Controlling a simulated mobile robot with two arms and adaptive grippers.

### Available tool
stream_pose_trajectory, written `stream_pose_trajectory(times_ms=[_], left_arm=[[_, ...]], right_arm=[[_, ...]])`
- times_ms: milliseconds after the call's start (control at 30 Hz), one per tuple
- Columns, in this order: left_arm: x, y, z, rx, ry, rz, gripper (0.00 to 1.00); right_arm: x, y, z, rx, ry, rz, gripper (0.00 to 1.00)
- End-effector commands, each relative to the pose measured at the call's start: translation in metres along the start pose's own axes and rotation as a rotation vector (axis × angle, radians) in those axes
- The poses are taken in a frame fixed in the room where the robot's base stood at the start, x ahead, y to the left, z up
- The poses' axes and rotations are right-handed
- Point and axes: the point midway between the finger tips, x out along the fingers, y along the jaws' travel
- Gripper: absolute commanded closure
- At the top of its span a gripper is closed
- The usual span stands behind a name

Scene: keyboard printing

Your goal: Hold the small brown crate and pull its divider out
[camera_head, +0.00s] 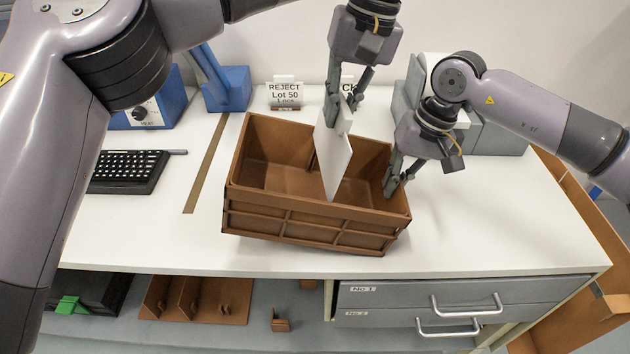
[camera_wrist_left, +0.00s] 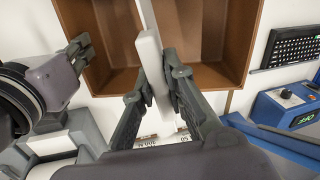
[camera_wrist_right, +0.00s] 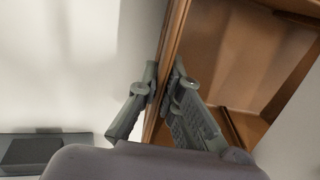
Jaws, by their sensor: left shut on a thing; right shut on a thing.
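The small brown crate (camera_head: 290,215) stands on the white table, open side up. A white divider panel (camera_head: 336,160) stands upright over the middle of the crate, its upper part above the rim. I cannot tell whether its lower edge is still inside. My left gripper (camera_head: 343,112) is shut on the divider's thick top edge, which also shows in the left wrist view (camera_wrist_left: 152,62). My right gripper (camera_head: 395,180) is shut on the crate's right wall; in the right wrist view its fingers (camera_wrist_right: 165,88) pinch that wall (camera_wrist_right: 172,40) from both sides.
A black keyboard (camera_head: 128,172) and a blue device (camera_head: 150,108) are on the left. A REJECT sign (camera_head: 285,93) stands behind the crate and a grey machine (camera_head: 490,125) at the back right. Drawers (camera_head: 450,295) are below the table front. The tabletop right of the crate is clear.

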Motion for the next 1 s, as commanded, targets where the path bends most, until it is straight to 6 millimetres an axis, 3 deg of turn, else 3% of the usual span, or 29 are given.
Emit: stream_pose_trajectory(times_ms=[467, 800, 1000], left_arm=[[-0.006, 0.000, 0.000, 0.003, 0.000, 0.000, 1.00], [-0.037, 0.000, 0.000, 0.003, 0.000, 0.000, 1.00], [-0.044, 0.000, 0.000, 0.004, -0.001, -0.002, 1.00]], right_arm=[[-0.001, 0.000, 0.000, 0.000, 0.001, -0.001, 1.00], [-0.001, 0.000, -0.001, -0.001, 0.002, -0.001, 1.00], [-0.001, 0.000, -0.001, -0.001, 0.003, -0.001, 1.00]])
